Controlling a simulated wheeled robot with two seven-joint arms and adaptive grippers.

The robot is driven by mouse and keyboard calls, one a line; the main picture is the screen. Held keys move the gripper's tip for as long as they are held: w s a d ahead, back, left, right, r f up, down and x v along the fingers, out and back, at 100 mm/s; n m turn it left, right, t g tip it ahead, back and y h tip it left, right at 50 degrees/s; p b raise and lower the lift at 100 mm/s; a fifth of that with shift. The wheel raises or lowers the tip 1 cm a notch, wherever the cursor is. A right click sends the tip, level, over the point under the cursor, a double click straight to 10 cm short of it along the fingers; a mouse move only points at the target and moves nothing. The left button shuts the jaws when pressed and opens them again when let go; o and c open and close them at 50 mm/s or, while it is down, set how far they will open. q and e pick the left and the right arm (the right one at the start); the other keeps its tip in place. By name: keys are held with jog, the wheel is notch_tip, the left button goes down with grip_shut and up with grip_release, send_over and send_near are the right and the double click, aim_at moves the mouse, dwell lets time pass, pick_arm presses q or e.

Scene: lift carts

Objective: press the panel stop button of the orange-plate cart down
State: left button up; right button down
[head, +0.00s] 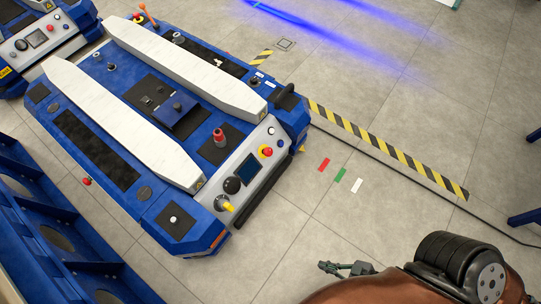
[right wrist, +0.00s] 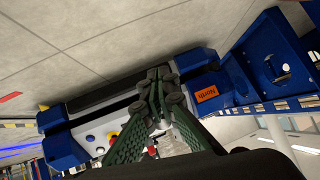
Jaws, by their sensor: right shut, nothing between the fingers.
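The orange-plate cart is a blue lift cart (head: 185,205) with two white beams, and it fills the left-centre of the head view. Its orange plate (head: 219,239) is on the near corner; in the right wrist view the plate (right wrist: 207,94) reads "North". The panel stop button (head: 266,151), red on a yellow ring, sits at the right end of the grey panel. It also shows partly in the right wrist view (right wrist: 113,136), beside the fingers. My right gripper (head: 323,266) is shut and empty, apart from the cart, right of and below the panel in the head view. My left gripper is out of view.
The panel also has a dark screen (head: 248,168), a black knob (head: 232,185) and a yellow-based switch (head: 225,203). A red-topped post (head: 219,137) stands on the deck. Another blue cart (head: 40,40) is at top left. Open floor (head: 290,230) lies right of the cart.

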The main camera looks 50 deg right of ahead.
jog(key=w+d+r+m+t+h+p, duration=0.1)
jog(key=w+d+r+m+h+p, duration=0.4)
jog(key=w, duration=0.5)
jog(key=w+d+r+m+t+h+p, duration=0.1)
jog(key=w+d+r+m+h+p, duration=0.2)
jog(key=w+d+r+m+h, duration=0.5)
jog(key=w+d+r+m+t+p, duration=0.1)
jog(key=w+d+r+m+p, duration=0.3)
jog(key=w, duration=0.8)
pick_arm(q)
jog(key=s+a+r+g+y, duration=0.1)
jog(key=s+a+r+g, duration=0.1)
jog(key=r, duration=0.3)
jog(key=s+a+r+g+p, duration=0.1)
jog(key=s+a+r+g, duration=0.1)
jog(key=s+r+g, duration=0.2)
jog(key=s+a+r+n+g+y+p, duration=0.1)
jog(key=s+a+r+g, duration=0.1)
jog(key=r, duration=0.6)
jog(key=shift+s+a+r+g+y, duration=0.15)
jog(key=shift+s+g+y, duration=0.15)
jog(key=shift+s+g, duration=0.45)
pick_arm(e)
jog(key=w+a+f+m+g, duration=0.2)
jog(key=w+a+m+g, duration=0.2)
jog(key=m+g, duration=0.1)
jog(key=shift+w+y, duration=0.3)
jog(key=shift+w, duration=0.05)
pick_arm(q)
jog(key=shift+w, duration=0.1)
